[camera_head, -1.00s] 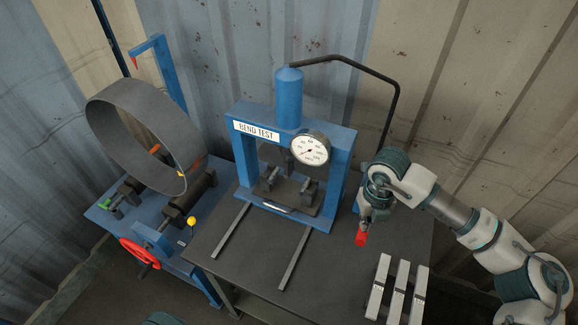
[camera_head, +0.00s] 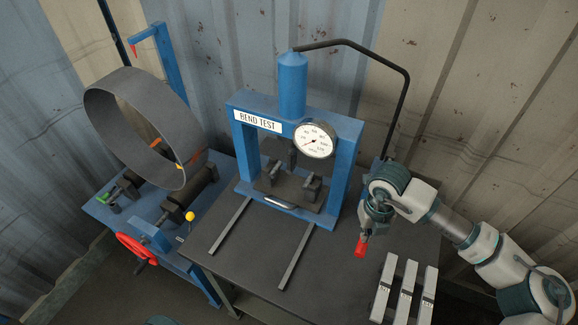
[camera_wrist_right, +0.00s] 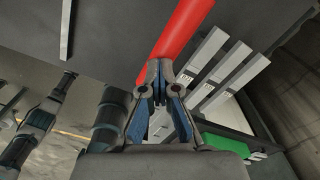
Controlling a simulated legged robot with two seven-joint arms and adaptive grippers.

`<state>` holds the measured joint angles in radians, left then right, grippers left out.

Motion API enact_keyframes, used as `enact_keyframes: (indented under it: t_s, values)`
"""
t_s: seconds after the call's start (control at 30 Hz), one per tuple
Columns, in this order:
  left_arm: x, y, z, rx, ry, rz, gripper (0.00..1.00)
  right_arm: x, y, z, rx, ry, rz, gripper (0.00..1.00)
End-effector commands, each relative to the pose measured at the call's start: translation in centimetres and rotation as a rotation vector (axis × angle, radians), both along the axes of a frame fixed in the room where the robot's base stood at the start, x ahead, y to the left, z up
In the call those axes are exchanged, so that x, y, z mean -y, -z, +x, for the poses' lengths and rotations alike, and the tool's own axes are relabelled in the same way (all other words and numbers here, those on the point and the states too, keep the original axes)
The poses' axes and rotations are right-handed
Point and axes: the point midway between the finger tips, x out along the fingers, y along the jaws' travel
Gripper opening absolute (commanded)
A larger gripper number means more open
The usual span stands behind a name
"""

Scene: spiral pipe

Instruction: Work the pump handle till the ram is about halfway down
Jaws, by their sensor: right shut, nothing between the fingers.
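The blue bend-test press (camera_head: 350,150) stands on the dark table, with its cylinder (camera_head: 292,85) on top. The dark ram (camera_head: 292,155) shows under the crossbeam, above the two supports (camera_head: 308,187); its exact travel is hard to read. The round gauge (camera_head: 314,141) is on the press's front right. The red pump handle grip (camera_head: 361,249) is at the press's right; it also shows in the right wrist view (camera_wrist_right: 183,28). My right gripper (camera_head: 366,232) is shut and empty, its tips (camera_wrist_right: 160,68) against or very close to the red grip. My left gripper is out of view.
Several pale metal bars (camera_head: 405,290) lie at the table's right front. Two rails (camera_head: 297,257) run forward from the press. A ring roller with a large grey ring (camera_head: 105,95) and a red handwheel (camera_head: 135,248) stands at left. A black hose (camera_head: 405,100) arches behind my right arm.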

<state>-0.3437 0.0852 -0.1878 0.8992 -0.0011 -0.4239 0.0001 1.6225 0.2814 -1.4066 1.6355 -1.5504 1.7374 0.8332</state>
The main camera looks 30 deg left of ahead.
Motion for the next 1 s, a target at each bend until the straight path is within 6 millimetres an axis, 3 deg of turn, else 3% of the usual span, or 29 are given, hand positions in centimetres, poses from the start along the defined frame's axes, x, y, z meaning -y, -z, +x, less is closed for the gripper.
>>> enact_keyframes:
  t_s: [1.0]
  values:
    - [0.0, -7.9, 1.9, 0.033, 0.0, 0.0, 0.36, 0.1, -12.9, 1.9, 0.002, -0.001, 0.0, 0.0]
